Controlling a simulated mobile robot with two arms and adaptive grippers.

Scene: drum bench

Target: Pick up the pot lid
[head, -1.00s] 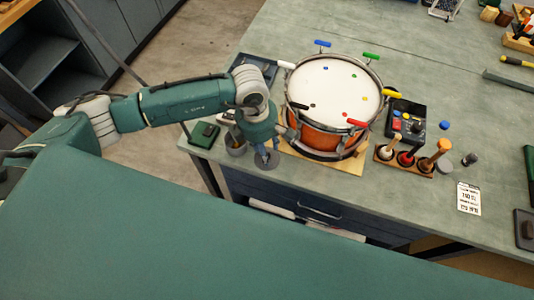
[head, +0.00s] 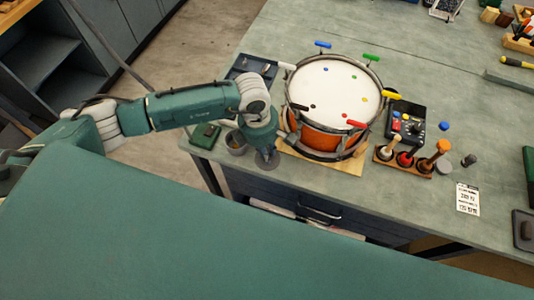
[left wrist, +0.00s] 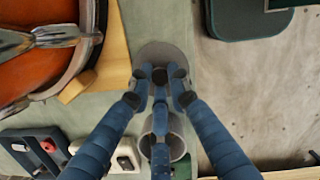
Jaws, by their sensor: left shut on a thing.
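The pot lid (head: 266,163) is a grey round disc at the front edge of the bench, left of the drum. My left gripper (head: 267,151) points down and is shut on the lid's knob. In the left wrist view the lid (left wrist: 163,50) shows beyond the closed fingertips (left wrist: 161,74), which hide its centre. The lid looks raised a little, though its height is hard to tell. A grey open pot (head: 236,143) stands just left of the gripper; it also shows behind the fingers in the left wrist view (left wrist: 178,147). My right gripper is out of view.
The drum (head: 325,90) on its wooden board (head: 335,164) stands close to the right. A green box (head: 205,135) is left of the pot, and a dark tray (head: 252,68) lies behind. A mallet stand (head: 403,167) is further right.

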